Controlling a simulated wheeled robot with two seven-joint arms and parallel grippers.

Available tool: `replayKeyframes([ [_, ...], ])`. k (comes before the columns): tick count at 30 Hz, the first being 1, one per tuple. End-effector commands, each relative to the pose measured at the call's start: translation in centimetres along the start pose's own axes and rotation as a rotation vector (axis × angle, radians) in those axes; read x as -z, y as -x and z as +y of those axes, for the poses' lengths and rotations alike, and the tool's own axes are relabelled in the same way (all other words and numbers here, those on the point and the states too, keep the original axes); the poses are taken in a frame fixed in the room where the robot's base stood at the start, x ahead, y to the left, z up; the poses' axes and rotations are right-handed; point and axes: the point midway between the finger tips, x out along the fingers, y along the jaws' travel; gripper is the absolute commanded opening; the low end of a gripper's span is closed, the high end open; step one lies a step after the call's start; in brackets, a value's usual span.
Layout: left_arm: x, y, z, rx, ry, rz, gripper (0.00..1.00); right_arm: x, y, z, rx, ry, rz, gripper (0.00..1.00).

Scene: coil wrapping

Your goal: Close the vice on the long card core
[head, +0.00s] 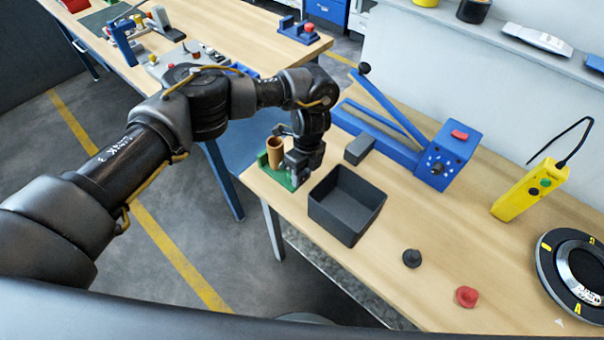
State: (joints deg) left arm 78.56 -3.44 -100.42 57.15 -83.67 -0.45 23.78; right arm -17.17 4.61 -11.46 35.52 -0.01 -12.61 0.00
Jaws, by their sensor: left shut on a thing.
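The long card core (275,153) is a brown tube that stands upright in the green vice (279,181) at the left edge of the near bench. My left gripper (295,172) points down just to the right of the core, at the right side of the vice. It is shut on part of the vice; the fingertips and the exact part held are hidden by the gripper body. I cannot tell whether the vice's jaws touch the core. My right gripper is out of view.
A dark open bin (345,213) stands right beside the vice, with a small grey block (359,148) behind. A blue machine (447,154) with a long arm is farther back. A black knob (411,258), red piece (466,297) and yellow pendant (530,189) lie or stand to the right.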

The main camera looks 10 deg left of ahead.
Motion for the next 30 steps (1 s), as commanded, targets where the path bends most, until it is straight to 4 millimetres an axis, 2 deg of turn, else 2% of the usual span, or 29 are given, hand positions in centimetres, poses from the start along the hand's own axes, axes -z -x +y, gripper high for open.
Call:
replayKeyframes([
  [1,0.1,-0.1,0.0,-0.001,-0.001,0.001,0.35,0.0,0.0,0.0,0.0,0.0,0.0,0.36],
  [6,0.0,0.0,0.0,0.0,-0.001,0.001,0.56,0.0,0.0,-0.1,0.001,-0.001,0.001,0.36],
  [14,0.0,0.1,0.0,0.001,-0.001,0.0,0.56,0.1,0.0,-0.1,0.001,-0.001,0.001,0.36],
  [17,0.0,0.7,-0.1,0.003,-0.002,-0.001,0.56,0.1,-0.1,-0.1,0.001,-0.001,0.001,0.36],
  [30,0.0,8.5,-0.1,0.003,-0.003,-0.003,0.56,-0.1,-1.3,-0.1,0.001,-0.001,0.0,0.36],
])
